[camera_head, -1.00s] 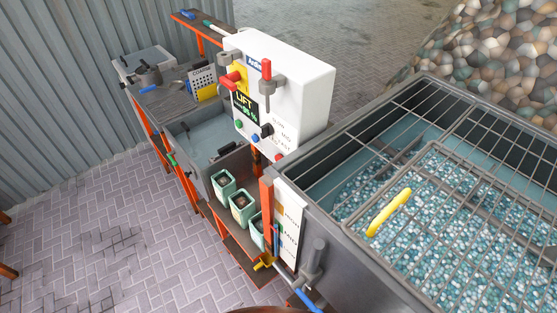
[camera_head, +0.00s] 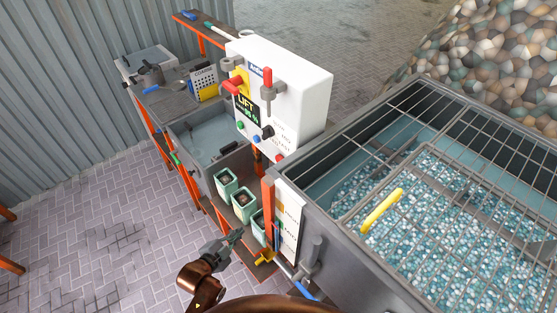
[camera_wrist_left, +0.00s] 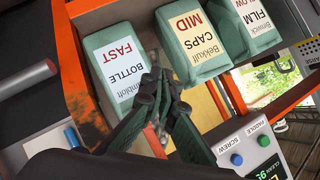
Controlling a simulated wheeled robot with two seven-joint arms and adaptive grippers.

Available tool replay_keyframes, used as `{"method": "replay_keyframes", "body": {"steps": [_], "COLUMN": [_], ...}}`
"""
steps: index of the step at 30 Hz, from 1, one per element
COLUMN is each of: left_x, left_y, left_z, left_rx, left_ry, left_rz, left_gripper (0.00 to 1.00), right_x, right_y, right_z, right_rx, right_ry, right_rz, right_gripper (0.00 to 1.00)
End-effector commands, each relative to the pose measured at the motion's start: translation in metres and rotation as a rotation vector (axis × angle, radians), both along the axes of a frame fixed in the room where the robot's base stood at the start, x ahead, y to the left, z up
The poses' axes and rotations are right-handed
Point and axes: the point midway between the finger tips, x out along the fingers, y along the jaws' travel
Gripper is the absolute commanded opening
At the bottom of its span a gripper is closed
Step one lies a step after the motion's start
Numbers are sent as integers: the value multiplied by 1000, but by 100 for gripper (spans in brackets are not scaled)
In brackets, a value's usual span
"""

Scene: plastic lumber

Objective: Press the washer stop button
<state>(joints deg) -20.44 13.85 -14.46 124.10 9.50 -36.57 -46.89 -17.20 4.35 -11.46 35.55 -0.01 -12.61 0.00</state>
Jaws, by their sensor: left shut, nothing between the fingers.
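The white control box (camera_head: 300,85) stands at the middle, with a dark LIFT display (camera_head: 246,107). On its face are a red knob (camera_head: 231,87) by a yellow plate, a red-topped lever (camera_head: 267,78), a green button (camera_head: 240,125), a black knob (camera_head: 267,131) and a small red button (camera_head: 279,158). I cannot read which is the stop. My left gripper (camera_head: 238,236) is shut and empty, low in front of the shelf of bins. In the left wrist view its fingertips (camera_wrist_left: 160,82) are by the BOTTLE FAST bin (camera_wrist_left: 118,68). My right gripper is not in view.
The wash tank (camera_head: 345,240) with a wire grate and a yellow bar (camera_head: 382,210) fills the right. Pale green bins (camera_head: 243,203) line a shelf below the box. Paved floor (camera_head: 90,230) is clear at left.

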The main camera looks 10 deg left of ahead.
Motion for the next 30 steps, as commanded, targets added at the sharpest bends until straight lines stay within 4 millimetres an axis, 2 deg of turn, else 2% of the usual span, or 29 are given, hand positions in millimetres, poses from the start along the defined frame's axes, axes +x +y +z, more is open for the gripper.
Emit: {"method": "replay_keyframes", "body": {"steps": [1, 7, 10, 15, 18, 21, 30], "left_x": [13, 62, 73, 73, 68, 63, 59], "left_y": [-11, -54, -63, -60, -54, -48, -43], "left_z": [26, 116, 156, 211, 231, 243, 250], "left_rx": [40, 293, 440, 669, 768, 832, 873], "left_ry": [-95, -611, -877, -1230, -1358, -1433, -1475], "left_rz": [-57, -235, -240, -136, -54, 11, 56], "left_gripper": [0, 0, 0, 0, 0, 0, 0], "right_x": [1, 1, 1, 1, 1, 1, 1], "right_y": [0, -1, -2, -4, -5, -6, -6], "right_z": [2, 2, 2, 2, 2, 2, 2], "right_rx": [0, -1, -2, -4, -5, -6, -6], "right_ry": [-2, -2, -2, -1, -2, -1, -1], "right_rz": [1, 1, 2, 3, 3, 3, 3], "right_gripper": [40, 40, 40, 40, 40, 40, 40]}}
